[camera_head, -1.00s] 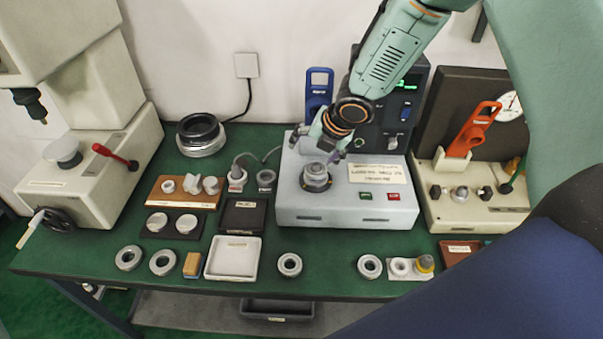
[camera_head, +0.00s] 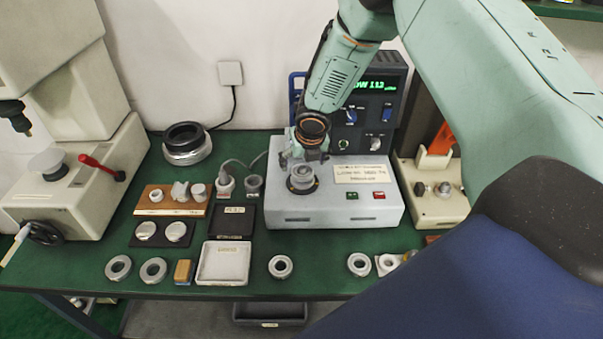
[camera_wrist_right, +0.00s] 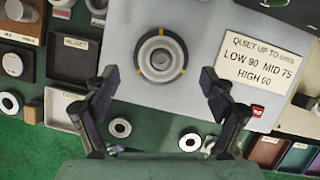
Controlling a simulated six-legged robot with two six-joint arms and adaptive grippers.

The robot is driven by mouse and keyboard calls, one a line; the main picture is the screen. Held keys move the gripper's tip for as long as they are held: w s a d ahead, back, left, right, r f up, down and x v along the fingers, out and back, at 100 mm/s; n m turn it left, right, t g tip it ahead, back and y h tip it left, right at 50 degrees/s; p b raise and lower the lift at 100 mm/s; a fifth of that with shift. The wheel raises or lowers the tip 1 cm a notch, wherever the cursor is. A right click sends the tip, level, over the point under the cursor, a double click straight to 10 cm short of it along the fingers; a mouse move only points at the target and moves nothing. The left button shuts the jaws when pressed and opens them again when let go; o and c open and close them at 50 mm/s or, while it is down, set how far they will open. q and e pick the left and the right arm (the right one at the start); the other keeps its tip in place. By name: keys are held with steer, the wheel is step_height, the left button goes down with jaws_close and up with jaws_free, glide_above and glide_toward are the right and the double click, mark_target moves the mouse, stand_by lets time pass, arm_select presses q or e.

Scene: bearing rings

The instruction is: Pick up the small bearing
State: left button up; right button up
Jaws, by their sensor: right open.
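Several grey bearing rings lie along the front of the green table; one (camera_head: 280,266) is in front of the tester, and another (camera_head: 359,264) is to its right. A ring-shaped metal part (camera_head: 303,174) sits on the spindle of the grey tester (camera_head: 335,212); I cannot tell which ring is the small bearing. My right gripper (camera_head: 309,156) is above and just behind the spindle. In the right wrist view its fingers (camera_wrist_right: 158,88) are wide apart and empty, with the spindle part (camera_wrist_right: 161,58) between and beyond them. My left gripper is not in view.
A white tray (camera_head: 224,279) and a black reject tray (camera_head: 235,209) stand left of the tester. A control box (camera_head: 377,115) with a green display stands behind it. A press (camera_head: 75,190) is at the left and a gauge fixture (camera_head: 432,205) at the right.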

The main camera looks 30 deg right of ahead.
mark_target(303, 169)
steer(key=shift+f, duration=0.85)
steer(key=shift+w+d+f+p, duration=0.2)
steer(key=shift+w+f, duration=0.1)
steer(key=shift+f, duration=0.2)
steer(key=shift+w+d+f+p, duration=0.1)
steer(key=shift+w+d+f, duration=0.15)
steer(key=shift+f, duration=0.2)
steer(key=shift+s+a+r, duration=0.2)
steer(key=shift+a, duration=0.1)
steer(key=c, duration=0.3)
steer(key=shift+w+d+f, duration=0.15)
steer(key=c, duration=1.1)
steer(key=shift+c, duration=0.2)
steer(key=shift+r, duration=0.2)
